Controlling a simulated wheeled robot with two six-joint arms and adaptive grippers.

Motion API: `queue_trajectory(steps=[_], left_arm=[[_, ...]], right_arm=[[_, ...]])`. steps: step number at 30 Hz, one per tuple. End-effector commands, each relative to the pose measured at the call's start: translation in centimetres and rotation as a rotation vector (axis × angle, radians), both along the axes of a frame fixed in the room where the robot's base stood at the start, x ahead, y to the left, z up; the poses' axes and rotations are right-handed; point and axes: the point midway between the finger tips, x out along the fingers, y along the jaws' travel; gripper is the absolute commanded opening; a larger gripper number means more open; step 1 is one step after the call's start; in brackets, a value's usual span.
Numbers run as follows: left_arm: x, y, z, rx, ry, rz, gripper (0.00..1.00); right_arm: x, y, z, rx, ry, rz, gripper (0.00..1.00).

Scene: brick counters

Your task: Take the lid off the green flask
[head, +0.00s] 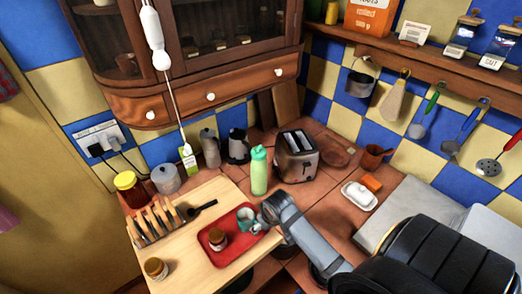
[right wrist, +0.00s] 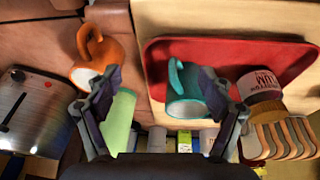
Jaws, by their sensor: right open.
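The green flask (head: 259,178) stands upright on the tiled counter, left of the toaster, with its green lid (head: 259,152) on top. In the right wrist view the flask (right wrist: 121,118) is partly hidden behind one finger, and its lid cannot be made out clearly. My right gripper (right wrist: 160,76) is open, with nothing held between its fingers. In the head view the right gripper (head: 268,208) is in front of the flask, close to the teal mug (head: 247,217), apart from the flask. My left gripper is not in view.
An orange mug (right wrist: 98,52) shows beside a finger in the wrist view. The toaster (head: 297,158) stands right of the flask. A toast rack (head: 158,225) is on the wooden board.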

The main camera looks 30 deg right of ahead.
Motion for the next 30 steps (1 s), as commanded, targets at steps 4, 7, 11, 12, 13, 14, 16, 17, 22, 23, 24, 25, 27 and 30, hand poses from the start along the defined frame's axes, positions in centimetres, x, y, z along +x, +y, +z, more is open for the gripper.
queue_trajectory(steps=[4,7,11,12,13,14,16,17,22,23,24,25,27,30], left_arm=[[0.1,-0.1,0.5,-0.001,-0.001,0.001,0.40],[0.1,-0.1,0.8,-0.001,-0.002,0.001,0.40],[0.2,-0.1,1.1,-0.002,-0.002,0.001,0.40],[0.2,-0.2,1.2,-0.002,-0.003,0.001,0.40],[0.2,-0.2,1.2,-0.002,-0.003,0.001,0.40],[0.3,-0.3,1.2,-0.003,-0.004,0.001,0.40],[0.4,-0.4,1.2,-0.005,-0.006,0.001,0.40],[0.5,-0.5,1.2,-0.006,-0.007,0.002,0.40],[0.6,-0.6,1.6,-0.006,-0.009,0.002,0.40],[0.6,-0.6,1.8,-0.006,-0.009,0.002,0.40],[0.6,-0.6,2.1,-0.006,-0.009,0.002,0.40],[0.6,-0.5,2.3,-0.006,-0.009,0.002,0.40],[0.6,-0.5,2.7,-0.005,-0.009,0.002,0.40],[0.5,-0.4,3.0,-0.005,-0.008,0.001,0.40]], right_arm=[[5.9,-2.1,5.7,0.007,-0.034,-0.037,0.81],[10.1,-4.4,11.0,0.017,-0.056,-0.085,0.81],[13.9,-7.3,18.3,0.038,-0.077,-0.153,0.81],[14.5,-7.9,20.0,0.045,-0.081,-0.170,0.81],[14.9,-8.3,21.0,0.050,-0.085,-0.179,0.81],[15.1,-8.6,21.9,0.053,-0.086,-0.188,0.81],[15.4,-9.1,23.2,0.061,-0.089,-0.200,0.81],[15.5,-9.2,23.5,0.063,-0.089,-0.203,0.81],[15.8,-9.2,23.2,0.066,-0.087,-0.206,0.81],[15.9,-9.2,22.8,0.067,-0.085,-0.206,0.81],[16.2,-9.3,22.1,0.066,-0.085,-0.206,0.81],[16.3,-9.3,21.6,0.066,-0.083,-0.205,0.81],[16.9,-9.4,20.5,0.066,-0.086,-0.206,0.81],[17.3,-9.5,19.2,0.065,-0.087,-0.204,0.81]])
